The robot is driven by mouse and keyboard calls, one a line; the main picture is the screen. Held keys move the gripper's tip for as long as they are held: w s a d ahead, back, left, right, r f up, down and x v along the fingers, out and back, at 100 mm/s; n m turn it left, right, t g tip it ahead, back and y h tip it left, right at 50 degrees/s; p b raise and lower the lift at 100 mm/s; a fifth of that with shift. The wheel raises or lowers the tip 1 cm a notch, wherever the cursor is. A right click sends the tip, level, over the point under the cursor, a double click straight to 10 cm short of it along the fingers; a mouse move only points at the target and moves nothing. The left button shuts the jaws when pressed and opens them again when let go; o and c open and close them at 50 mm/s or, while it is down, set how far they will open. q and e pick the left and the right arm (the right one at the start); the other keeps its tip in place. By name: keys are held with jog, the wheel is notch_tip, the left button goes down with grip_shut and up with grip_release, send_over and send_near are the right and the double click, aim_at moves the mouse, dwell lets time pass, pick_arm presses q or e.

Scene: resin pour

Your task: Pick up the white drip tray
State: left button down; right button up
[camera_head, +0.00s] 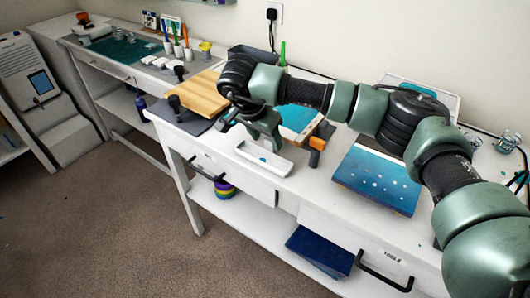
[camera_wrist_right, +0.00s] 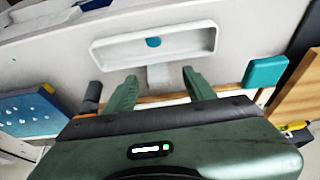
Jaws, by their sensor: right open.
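The white drip tray (camera_head: 264,166) is a shallow, long tray lying near the front edge of the white table. In the right wrist view the tray (camera_wrist_right: 186,41) lies just beyond the fingertips, with a small teal spot inside it and a pale tab on its near side. My right gripper (camera_head: 266,144) is above and behind the tray in the head view. Its fingers (camera_wrist_right: 159,75) are open and apart, with the pale tab between them in the picture. I cannot tell whether they touch it. My left gripper is not in view.
An orange-topped dark tool (camera_head: 316,150) stands right of the tray. A blue dotted panel (camera_head: 377,180) lies farther right. A wooden board (camera_head: 202,95) lies left. In the wrist view a teal block (camera_wrist_right: 265,72) is right of the fingers.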

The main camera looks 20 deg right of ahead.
aim_at(269, 140)
jog(key=shift+p+x, duration=0.35)
jog(key=shift+x, duration=1.55)
jog(key=shift+d+r, duration=0.1)
jog(key=shift+d, duration=0.05)
grip_shut()
